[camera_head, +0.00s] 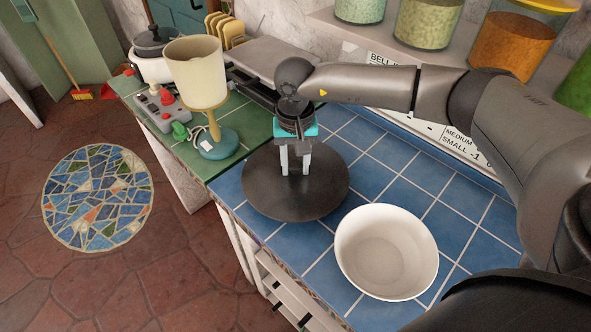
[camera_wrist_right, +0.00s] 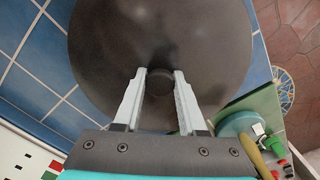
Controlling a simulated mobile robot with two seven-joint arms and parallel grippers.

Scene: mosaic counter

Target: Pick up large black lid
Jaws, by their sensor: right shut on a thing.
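The large black lid (camera_head: 262,196) is a wide dark disc over the blue tiled counter, near its left edge. It also fills the upper middle of the right wrist view (camera_wrist_right: 200,40). My right gripper (camera_head: 295,172) points down at the lid's centre from above. In the right wrist view its two pale fingers (camera_wrist_right: 160,74) stand on either side of the lid's small round knob (camera_wrist_right: 159,84), shut on it. I cannot tell whether the lid rests on the counter or hangs just above it. My left gripper is not in view.
A white bowl (camera_head: 366,221) stands right of the lid, close to it. A cream lamp-like cup (camera_head: 196,75) on a teal base stands left on green tiles. A pot (camera_head: 152,62) and a rack with yellow slices (camera_head: 226,30) stand behind. Large jars (camera_head: 427,22) line the back shelf.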

